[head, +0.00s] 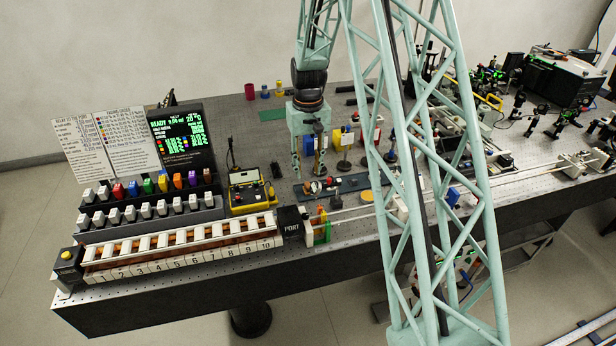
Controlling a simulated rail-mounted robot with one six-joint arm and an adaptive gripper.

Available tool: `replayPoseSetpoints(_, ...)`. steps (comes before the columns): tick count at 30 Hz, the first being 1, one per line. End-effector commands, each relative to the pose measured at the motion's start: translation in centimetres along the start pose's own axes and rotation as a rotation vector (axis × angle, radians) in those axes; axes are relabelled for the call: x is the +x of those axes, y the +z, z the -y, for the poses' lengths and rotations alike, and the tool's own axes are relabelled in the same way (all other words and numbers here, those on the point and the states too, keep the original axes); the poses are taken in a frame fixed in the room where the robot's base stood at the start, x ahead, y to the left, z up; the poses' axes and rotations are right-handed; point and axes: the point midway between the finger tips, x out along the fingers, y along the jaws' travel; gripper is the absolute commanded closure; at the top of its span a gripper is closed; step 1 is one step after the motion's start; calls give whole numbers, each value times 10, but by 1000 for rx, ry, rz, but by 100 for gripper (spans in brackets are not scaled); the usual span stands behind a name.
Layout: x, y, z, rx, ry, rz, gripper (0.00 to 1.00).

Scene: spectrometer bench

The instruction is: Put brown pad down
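My gripper (308,168) points down over the middle of the bench, below my pale green arm. Its left finger shows at the left side. A small dark and brownish post-like item (319,141) shows at its right finger, and I cannot tell whether it is touched or stands behind. I cannot make out a brown pad with certainty. A flat green pad (271,119) lies on the bench behind and left of the gripper. Whether anything is between the fingertips is too small to tell.
A numbered rack (180,247) runs along the front left, ending at a black PORT block (291,221). A yellow box (249,194) stands left of the gripper. Optics on posts crowd the right, with a long rail (520,178). My lattice arm hides part of the bench.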

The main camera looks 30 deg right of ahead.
Motion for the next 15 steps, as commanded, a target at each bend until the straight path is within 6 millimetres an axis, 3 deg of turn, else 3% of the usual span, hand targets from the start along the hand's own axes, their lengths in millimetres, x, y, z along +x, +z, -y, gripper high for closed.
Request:
replayPoseSetpoints(6, -26, 0, 0, 0, 0, -1, 70)
replayPoseSetpoints(15, -43, 0, 0, 0, 0, 0, 70)
